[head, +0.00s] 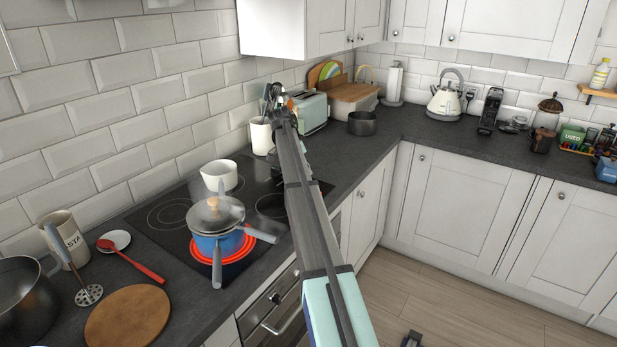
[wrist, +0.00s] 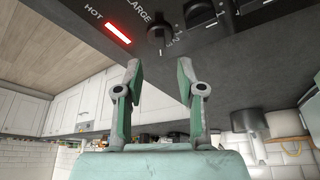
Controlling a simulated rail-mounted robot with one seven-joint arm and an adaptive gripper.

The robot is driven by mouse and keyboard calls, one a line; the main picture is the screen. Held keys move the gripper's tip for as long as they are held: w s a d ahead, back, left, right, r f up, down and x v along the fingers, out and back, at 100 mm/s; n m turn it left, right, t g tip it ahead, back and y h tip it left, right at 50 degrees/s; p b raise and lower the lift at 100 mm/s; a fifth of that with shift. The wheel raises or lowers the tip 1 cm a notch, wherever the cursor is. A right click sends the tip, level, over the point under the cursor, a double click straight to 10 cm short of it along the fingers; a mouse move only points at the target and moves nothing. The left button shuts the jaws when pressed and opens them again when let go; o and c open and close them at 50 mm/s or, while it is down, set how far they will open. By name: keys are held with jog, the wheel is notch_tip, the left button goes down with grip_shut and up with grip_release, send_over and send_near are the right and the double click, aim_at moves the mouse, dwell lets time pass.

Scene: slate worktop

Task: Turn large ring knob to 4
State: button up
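The black large ring knob (wrist: 157,38) is at the top of the wrist view, beside the word LARGE on the dark control panel. Numbers are printed next to it; its exact setting is too small to read. My gripper (wrist: 159,74) is open, with two grey-green fingers apart and nothing between them. Its fingertips point toward the knob, which appears ahead of the gap and not gripped. In the head view, my arm reaches over the right side of the black hob (head: 165,216); the knob and fingertips cannot be made out there.
A red HOT light (wrist: 118,33) is lit on the panel, and a second knob (wrist: 198,12) is close by. A blue lidded pan (head: 215,243) stands on a glowing red ring. A white pot (head: 219,176) is behind it. Open floor lies right of the counter.

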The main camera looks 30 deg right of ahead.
jog(key=v, duration=0.5)
jog(key=shift+a+r, duration=0.15)
jog(key=shift+r, duration=0.15)
